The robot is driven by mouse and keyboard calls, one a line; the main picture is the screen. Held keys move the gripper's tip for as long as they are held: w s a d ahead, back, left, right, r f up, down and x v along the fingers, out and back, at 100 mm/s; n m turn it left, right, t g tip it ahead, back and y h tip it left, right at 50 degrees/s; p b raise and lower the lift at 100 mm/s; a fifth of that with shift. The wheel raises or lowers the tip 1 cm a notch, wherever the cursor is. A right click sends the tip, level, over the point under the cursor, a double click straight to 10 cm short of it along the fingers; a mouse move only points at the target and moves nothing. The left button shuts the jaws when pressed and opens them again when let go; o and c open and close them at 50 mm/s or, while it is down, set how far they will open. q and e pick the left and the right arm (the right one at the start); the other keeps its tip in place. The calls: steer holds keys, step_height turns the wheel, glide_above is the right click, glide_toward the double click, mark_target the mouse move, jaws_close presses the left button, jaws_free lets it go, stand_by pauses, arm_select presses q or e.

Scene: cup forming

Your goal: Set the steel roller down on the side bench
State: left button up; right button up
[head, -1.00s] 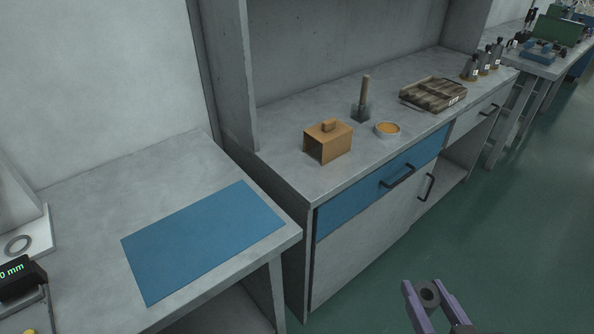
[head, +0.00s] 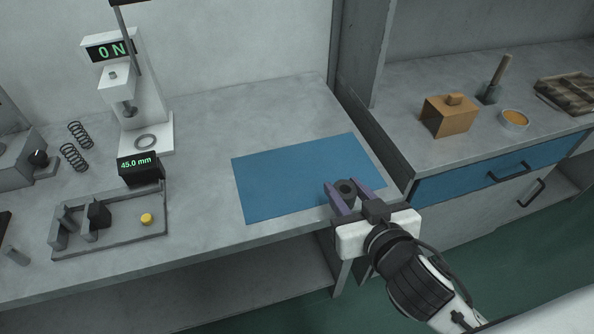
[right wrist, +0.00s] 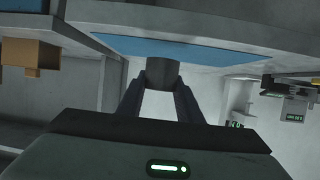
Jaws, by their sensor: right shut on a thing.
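My right gripper (head: 347,193) is shut on the steel roller (head: 346,187), a short dark grey cylinder with a hole in its end. In the head view it overlaps the front right part of the blue mat; I cannot tell its height above the bench. In the right wrist view the roller (right wrist: 161,71) sits between the two fingertips, with the blue mat (right wrist: 190,48) beyond it. The mat (head: 290,175) lies on a grey bench (head: 210,120). Which bench is the side bench is not marked. My left gripper is not in view.
On the left of the bench stand a white force tester (head: 140,90), springs (head: 75,157), a 45.0 mm readout (head: 139,167) and a grey tray (head: 115,240). On the right bench are a tan box (head: 449,117), a brush (head: 495,80) and a round dish (head: 514,119). The mat's left part is clear.

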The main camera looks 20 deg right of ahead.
step_height(320, 180, up, 6)
glide_above(307, 173)
steer(key=shift+n+y, duration=0.3)
step_height(307, 173, down, 10)
steer(key=shift+r+b, duration=0.2)
steer(key=shift+b, duration=0.5)
steer(key=shift+f, duration=0.15)
steer(key=o, duration=1.1)
steer(key=shift+r, duration=0.25)
steer(key=v, duration=1.2)
